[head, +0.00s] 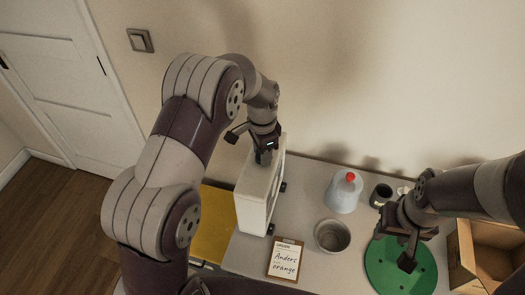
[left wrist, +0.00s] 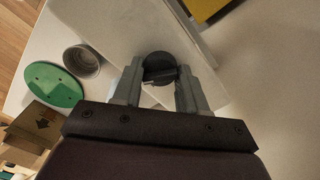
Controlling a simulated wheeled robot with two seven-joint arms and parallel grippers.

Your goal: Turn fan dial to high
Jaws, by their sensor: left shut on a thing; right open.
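The fan is a white box-shaped unit (head: 252,200) standing upright on the table, left of the other items. Its pale top face (left wrist: 125,40) fills the middle of the left wrist view. A round dark dial (left wrist: 159,68) with a raised grip bar sits on that face. My left gripper (head: 264,157) reaches down onto the fan's top from above. In the left wrist view its fingers (left wrist: 157,82) are on either side of the dial and closed on it. Any dial markings are too small to read. My right gripper (head: 407,262) is open above the green disc.
A clipboard (head: 285,259) reading "Anders orange" lies right of the fan. A grey bowl (head: 332,236), a bottle with a red cap (head: 344,194) and a dark cup (head: 381,194) stand farther right. The green disc (head: 384,278) and a cardboard box (head: 487,254) are at the right. A yellow surface (head: 214,222) lies left.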

